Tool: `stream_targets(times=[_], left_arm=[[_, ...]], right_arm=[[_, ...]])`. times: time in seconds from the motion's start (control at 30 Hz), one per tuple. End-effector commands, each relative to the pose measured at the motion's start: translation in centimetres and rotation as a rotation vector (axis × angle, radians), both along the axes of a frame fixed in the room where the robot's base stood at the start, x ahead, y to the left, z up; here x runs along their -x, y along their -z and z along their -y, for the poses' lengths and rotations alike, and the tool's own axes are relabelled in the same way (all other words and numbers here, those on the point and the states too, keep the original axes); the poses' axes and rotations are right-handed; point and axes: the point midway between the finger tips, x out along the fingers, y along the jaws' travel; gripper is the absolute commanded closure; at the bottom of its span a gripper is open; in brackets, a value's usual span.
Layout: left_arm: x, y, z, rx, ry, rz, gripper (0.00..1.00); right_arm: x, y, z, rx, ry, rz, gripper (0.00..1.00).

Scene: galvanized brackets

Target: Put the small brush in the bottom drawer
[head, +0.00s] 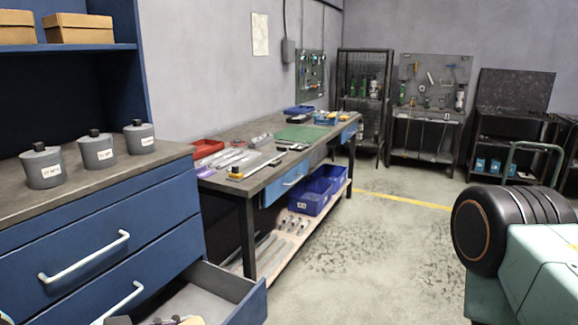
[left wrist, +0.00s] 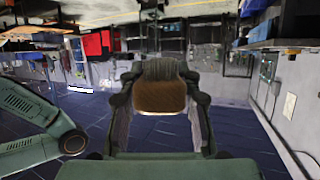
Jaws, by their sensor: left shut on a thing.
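My left gripper (left wrist: 160,92) is shut on a brown block with a grey, bristly-looking top, which appears to be the small brush (left wrist: 160,98). It sits between the two fingers in the left wrist view. In the head view, a blue cabinet (head: 130,210) stands at the left, with closed drawers bearing white handles. Below them a drawer (head: 225,283) is pulled out, its grey inside partly visible. The frame cuts off its lower part, so I cannot tell whether it is the lowest. Small dark and brown shapes at the bottom edge are too cropped to identify. My right gripper is not in view.
Several grey canisters (head: 93,150) stand on the cabinet top. A workbench (head: 245,187) with tools, a red tray (head: 207,148) and blue bins (head: 311,195) lies beyond the open drawer. The floor (head: 370,250) at centre is clear.

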Motion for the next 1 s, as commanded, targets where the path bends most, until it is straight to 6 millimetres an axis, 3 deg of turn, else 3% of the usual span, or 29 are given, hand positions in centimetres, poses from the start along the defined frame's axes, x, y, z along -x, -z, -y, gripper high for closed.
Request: stream_targets(times=[0.27, 0.57, 0.9, 1.0], left_arm=[[2.8, -0.8, 0.7, 0.006, 0.132, 0.004, 0.98], [2.7, -1.1, 0.0, 0.000, 0.081, 0.000, 0.98], [4.0, 3.7, 0.0, -0.001, 0.081, -0.007, 0.98], [4.2, 4.4, 0.0, 0.000, 0.080, -0.002, 0.98]], right_arm=[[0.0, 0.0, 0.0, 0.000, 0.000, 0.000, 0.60], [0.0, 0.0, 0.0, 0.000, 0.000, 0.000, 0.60], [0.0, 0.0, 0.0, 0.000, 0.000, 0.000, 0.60], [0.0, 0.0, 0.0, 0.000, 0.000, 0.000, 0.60]])
